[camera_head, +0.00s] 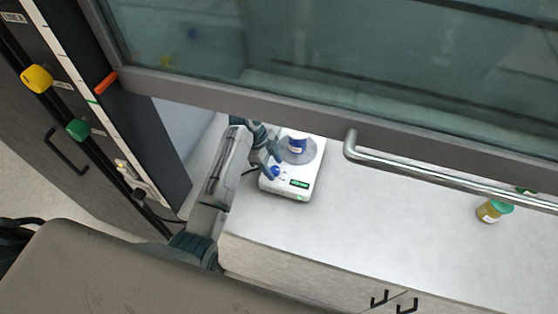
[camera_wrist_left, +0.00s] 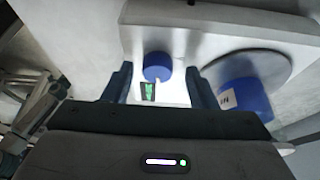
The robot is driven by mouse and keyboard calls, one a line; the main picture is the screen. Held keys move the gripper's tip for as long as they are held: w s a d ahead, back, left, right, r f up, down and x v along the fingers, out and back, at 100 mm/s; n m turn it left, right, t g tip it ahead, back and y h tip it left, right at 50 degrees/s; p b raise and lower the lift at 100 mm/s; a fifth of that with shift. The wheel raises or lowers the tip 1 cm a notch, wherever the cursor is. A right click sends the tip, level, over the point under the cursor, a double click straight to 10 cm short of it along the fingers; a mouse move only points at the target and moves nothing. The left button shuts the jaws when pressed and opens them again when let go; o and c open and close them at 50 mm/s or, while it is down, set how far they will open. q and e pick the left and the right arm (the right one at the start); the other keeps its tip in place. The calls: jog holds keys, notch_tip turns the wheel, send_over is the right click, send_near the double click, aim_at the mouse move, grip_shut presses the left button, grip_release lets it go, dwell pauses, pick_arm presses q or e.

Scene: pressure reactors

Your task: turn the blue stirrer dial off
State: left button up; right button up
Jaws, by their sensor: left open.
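The white stirrer (camera_head: 272,187) sits on the worktop under the raised glass sash, with a green-lit display at its front corner. Its blue dial (camera_head: 275,171) is at the front left; in the left wrist view the dial (camera_wrist_left: 157,66) shows a small white pointer mark at its lower edge. My left gripper (camera_head: 267,160) is open at the dial. In the left wrist view my left gripper (camera_wrist_left: 160,84) has one finger on each side of the dial, with gaps visible. Whether the fingers reach around the dial is unclear. My right gripper is out of view.
A blue labelled container (camera_head: 297,144) stands on the stirrer's round grey plate, close to my left gripper. The glass sash (camera_head: 330,60) and its metal handle (camera_head: 440,178) hang above. The middle worktop is clear.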

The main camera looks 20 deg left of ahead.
pick_arm(q)
jog(key=shift+s+f, duration=0.1)
jog(key=shift+s, duration=0.1)
jog(key=shift+c, duration=0.4)
jog(key=c, duration=0.7)
jog(key=shift+c, duration=1)
jog(key=shift+n+t, duration=0.3)
jog(key=shift+n, duration=0.2)
jog(key=n, duration=0.2)
jog(key=n+t, duration=0.1)
jog(key=shift+s+n, duration=0.2)
jog(key=shift+n, duration=0.2)
jog(key=n+t, duration=0.1)
jog(key=n, duration=0.2)
jog(key=shift+s+d+n+t+y, duration=0.1)
jog(key=shift+n+t+y, duration=0.3)
jog(key=n+t+y, duration=0.1)
jog(key=n, duration=0.3)
jog(key=shift+s+d, duration=0.15)
jog(key=shift+n+y, duration=0.7)
jog(key=shift+n, duration=0.9)
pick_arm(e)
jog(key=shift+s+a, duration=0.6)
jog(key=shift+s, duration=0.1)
pick_arm(q)
jog(key=o, duration=1)
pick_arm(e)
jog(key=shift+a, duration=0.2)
